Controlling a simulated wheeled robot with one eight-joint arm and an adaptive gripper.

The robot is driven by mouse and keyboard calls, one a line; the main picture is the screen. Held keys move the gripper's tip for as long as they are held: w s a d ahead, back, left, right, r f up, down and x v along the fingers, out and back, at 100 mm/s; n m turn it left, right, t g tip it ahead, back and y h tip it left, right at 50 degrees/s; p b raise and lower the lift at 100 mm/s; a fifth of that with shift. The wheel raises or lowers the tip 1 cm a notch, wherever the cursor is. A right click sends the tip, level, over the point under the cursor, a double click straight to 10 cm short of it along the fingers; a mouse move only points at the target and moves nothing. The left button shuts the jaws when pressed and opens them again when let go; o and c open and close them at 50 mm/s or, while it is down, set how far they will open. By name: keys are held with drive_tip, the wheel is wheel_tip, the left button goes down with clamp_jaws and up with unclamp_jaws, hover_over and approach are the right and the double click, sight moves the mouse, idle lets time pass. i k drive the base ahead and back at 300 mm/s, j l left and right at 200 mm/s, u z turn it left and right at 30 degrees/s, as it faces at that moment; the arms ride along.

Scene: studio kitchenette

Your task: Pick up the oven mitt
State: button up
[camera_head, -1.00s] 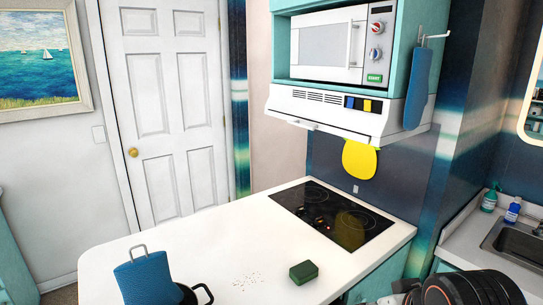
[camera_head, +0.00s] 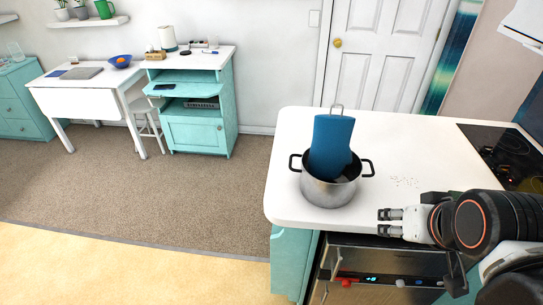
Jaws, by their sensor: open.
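A blue oven mitt (camera_head: 332,143) stands upright in a steel pot (camera_head: 328,192), its wide end up and its lower part hidden inside the pot. A thin grey loop shows above its top edge. The pot has black side handles and sits on the white counter near its left front corner. My gripper (camera_head: 385,222) is open and empty, to the right of the pot and apart from it, with its fingers pointing left.
Crumbs (camera_head: 405,181) lie on the counter (camera_head: 420,135) right of the pot. A black cooktop (camera_head: 505,150) is at the far right. An oven (camera_head: 385,268) is below the counter front. Carpet (camera_head: 170,195) is open at left.

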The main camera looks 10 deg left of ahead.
sight(330, 154)
drive_tip(key=u, duration=0.3)
drive_tip(key=i+l+u, duration=0.15)
drive_tip(key=l+u, duration=0.15)
drive_tip(key=l, duration=0.15)
drive_tip(key=i+l+u, duration=0.1)
drive_tip(key=l+u, duration=0.15)
drive_tip(key=l, duration=0.2)
drive_tip(key=l+u, duration=0.3)
drive_tip(key=l, duration=0.2)
drive_tip(key=i+j+u, duration=0.1)
drive_tip(key=l+z, duration=0.1)
drive_tip(key=k+l, duration=0.05)
